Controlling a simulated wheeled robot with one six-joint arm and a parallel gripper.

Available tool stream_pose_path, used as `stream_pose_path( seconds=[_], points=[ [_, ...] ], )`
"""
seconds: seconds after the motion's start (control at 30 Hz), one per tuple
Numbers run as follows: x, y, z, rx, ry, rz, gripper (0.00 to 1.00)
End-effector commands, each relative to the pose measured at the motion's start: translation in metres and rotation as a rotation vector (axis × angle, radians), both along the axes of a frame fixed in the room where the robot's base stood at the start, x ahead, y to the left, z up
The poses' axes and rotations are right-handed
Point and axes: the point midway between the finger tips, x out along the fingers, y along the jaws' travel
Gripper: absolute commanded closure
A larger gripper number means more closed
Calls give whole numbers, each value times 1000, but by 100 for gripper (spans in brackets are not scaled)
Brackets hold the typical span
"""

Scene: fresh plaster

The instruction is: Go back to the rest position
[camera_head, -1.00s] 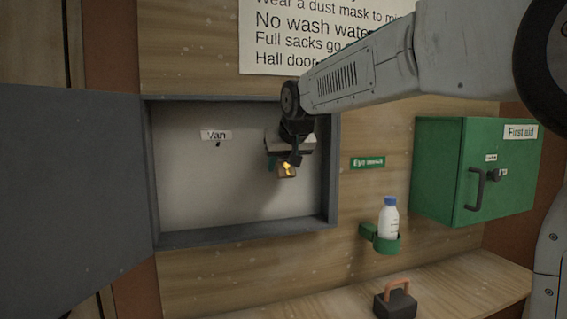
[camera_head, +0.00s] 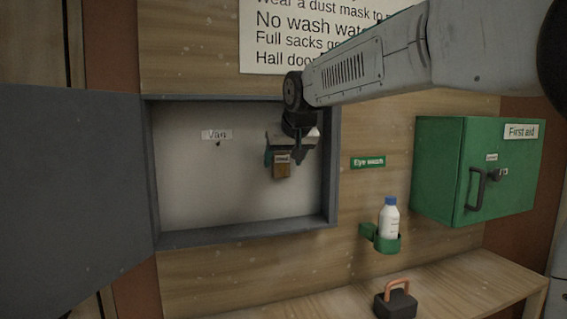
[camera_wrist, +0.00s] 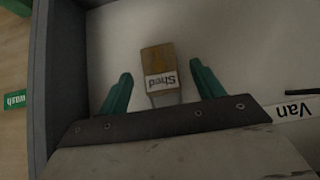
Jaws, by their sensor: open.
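My gripper (camera_wrist: 162,88) has green fingers standing apart, with nothing clamped between them. It is inside the open grey cabinet, at the right part of its back panel. In the wrist view a wooden tag (camera_wrist: 159,62) with a white "Shed" label lies between the fingers, with a gap on either side. The tag also shows in the head view (camera_head: 282,171), just below my gripper (camera_head: 287,152). What holds the tag up is hidden.
The grey cabinet (camera_head: 245,237) has its door (camera_head: 70,190) swung open at left. A "Van" label (camera_head: 217,134) is above a small hook. To the right are a bottle (camera_head: 389,219) in a green holder, a green first aid box (camera_head: 437,170) and a dark block with an orange handle (camera_head: 396,303).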

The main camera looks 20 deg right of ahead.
Motion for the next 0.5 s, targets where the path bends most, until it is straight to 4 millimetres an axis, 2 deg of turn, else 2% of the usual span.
stream_pose_path(
  seconds=[0.1, 0.23, 0.5],
  points=[
    [-16, 0, 18, 1, -5, 1, 33],
    [-30, 0, 32, 1, -4, 1, 33],
    [-42, 0, 43, -3, 5, 3, 33]
  ],
)
